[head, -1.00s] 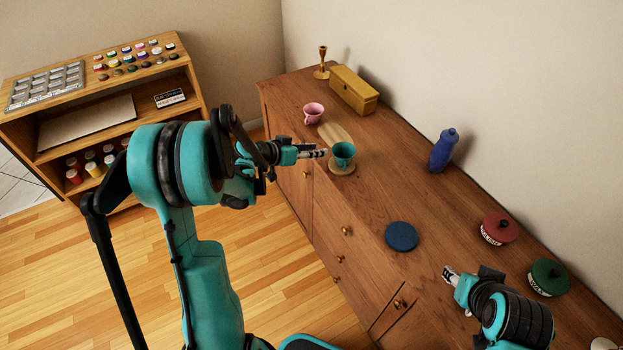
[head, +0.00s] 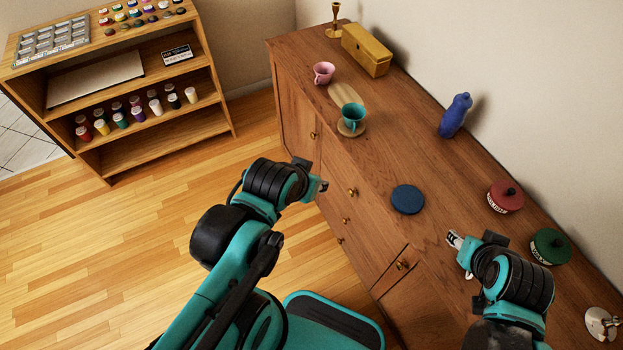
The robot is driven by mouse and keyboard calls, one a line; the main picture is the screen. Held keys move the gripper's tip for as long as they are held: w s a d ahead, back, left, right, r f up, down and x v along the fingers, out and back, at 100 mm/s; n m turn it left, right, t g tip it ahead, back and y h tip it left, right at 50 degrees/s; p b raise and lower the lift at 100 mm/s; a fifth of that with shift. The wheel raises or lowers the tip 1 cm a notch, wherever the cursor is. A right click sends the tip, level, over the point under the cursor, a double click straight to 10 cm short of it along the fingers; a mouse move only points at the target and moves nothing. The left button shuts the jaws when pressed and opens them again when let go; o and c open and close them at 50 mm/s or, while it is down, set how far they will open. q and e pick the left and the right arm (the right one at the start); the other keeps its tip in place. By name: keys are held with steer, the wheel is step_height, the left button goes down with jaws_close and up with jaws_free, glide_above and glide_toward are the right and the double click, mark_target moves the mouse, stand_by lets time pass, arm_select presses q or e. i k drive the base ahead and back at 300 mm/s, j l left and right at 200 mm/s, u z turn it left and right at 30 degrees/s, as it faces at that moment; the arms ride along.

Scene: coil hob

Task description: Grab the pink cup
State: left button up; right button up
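The pink cup (head: 324,73) stands upright near the far left end of the wooden sideboard, beside a light wooden board.
On the sideboard (head: 375,172) are a yellow box (head: 366,52), a brass candlestick (head: 335,20), a blue bottle (head: 455,115), a blue disc (head: 407,199), a red pot (head: 504,197) and a green pot (head: 550,246). A shelf unit (head: 115,151) with paint jars stands left.

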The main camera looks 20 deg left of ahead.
mark_target(324, 71)
steer(key=z, duration=0.3)
steer(key=i+j+z, duration=0.25)
steer(key=j, duration=0.15)
steer(key=j+z, duration=0.25)
steer(key=j, duration=0.15)
steer(key=j+z, duration=0.25)
steer(key=j, duration=0.15)
steer(key=i+j+z, duration=0.1)
steer(key=j, duration=2.1)
steer(key=i+z, duration=0.05)
